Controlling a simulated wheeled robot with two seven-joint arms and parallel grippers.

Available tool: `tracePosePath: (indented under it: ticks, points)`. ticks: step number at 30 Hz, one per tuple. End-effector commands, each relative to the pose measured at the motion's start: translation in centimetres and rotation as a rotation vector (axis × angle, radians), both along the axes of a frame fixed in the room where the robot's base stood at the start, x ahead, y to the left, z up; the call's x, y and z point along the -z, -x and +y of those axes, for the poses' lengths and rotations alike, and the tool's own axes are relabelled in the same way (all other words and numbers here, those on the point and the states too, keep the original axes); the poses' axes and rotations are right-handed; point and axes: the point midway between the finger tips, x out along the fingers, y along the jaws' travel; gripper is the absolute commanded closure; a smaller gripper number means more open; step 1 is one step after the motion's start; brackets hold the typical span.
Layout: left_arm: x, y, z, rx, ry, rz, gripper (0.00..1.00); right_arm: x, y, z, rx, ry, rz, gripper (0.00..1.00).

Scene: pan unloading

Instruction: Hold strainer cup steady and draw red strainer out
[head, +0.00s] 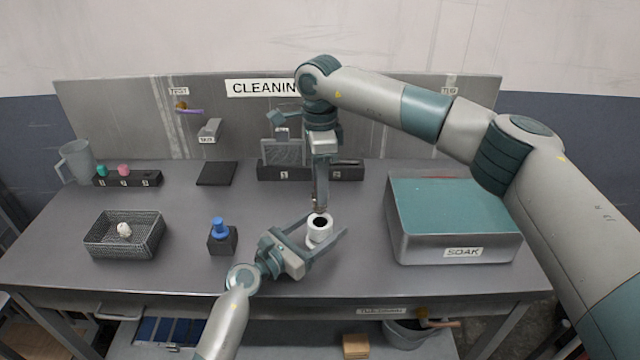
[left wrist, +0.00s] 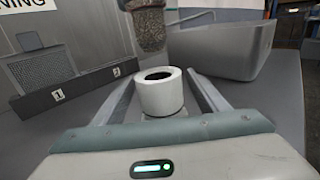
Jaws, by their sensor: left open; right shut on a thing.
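The white strainer cup (head: 315,240) stands upright on the table, its round dark opening facing up. It also shows in the left wrist view (left wrist: 160,98). My left gripper (head: 325,225) is open, with one finger on each side of the cup; I cannot tell whether either touches it. My right gripper (head: 319,209) points straight down just above the cup and is shut. In the left wrist view a brownish-red mesh piece (left wrist: 150,30), apparently the red strainer, hangs above and behind the cup, clear of its rim. The strainer is hardly visible in the head view.
A large grey SOAK bin (head: 420,246) with a teal top stands right of the cup. A dark block with a blue-topped item (head: 220,228) and a wire basket (head: 100,245) are left. A numbered rack (head: 270,172) stands behind. The table front is clear.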

Motion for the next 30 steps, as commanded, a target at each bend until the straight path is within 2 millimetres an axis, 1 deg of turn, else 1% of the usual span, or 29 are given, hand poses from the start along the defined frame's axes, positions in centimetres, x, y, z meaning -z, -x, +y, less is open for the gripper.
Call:
tracePosePath:
  ticks: [5,8,11,21,25,30]
  points:
    - [0.1,0.5,0.6,-0.001,-0.001,0.0,0.33,0.0,0.0,0.0,0.0,0.0,0.0,0.94]
    - [0.1,1.3,1.3,-0.001,-0.001,0.0,0.33,0.0,0.0,0.0,0.0,0.0,0.0,0.94]
    - [0.1,2.3,2.3,0.0,-0.003,0.0,0.33,0.0,0.0,0.0,0.0,0.0,0.0,0.94]
    - [0.1,6.4,6.5,0.0,-0.003,0.0,0.33,0.0,0.0,0.0,0.0,0.0,0.0,0.94]
    - [0.1,7.6,7.7,0.0,-0.001,0.001,0.33,0.0,0.0,0.0,0.0,0.0,0.0,0.94]
    - [0.1,8.4,8.4,0.0,-0.001,0.001,0.33,0.0,0.0,0.0,0.0,0.0,0.0,0.94]
